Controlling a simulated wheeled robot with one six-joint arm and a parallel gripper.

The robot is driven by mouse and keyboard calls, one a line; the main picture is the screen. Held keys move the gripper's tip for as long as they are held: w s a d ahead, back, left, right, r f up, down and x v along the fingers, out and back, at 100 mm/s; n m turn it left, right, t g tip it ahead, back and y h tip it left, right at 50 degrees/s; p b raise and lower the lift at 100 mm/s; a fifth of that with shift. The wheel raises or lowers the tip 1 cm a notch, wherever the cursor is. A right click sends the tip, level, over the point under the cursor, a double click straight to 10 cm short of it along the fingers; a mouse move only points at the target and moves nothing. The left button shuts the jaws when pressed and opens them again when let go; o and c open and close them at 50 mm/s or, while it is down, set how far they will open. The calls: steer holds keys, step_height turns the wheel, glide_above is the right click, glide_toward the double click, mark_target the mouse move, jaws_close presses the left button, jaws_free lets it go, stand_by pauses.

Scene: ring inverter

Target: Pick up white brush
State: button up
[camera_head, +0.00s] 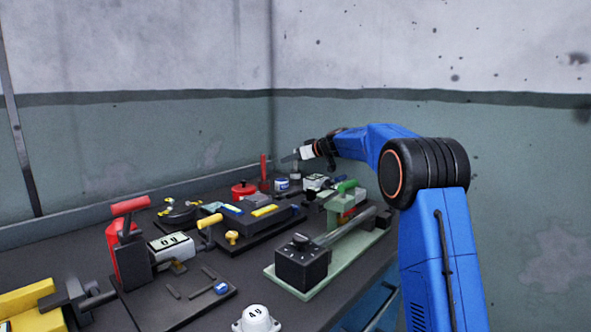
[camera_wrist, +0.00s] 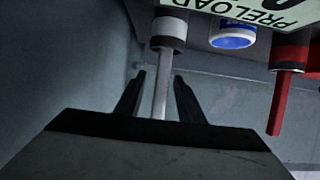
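The white brush (camera_wrist: 168,28) shows in the wrist view with a pale cylindrical part, a dark collar and a thin grey rod. In the head view the brush (camera_head: 296,167) appears small and upright at the far end of the bench, partly hidden by my gripper. My gripper (camera_wrist: 160,82) is open, with one dark finger on each side of the rod and visible gaps to both. In the head view my gripper (camera_head: 290,157) points left at the brush's upper part. Whether the rod lies fully between the fingers in depth is unclear.
A blue-and-white jar (camera_head: 282,185) and an upright red tool (camera_head: 263,168) stand close to the brush; the red tool (camera_wrist: 283,90) also shows in the wrist view. A red pot (camera_head: 244,190) is further left. The wall is behind. Bench fixtures crowd the front.

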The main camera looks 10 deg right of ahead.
steer(key=shift+w+a+f, duration=0.25)
steer(key=shift+w+a, duration=0.1)
steer(key=shift+w, duration=0.15)
jaws_close()
steer(key=shift+r, duration=0.1)
step_height(320, 180, up, 10)
stand_by(0.3)
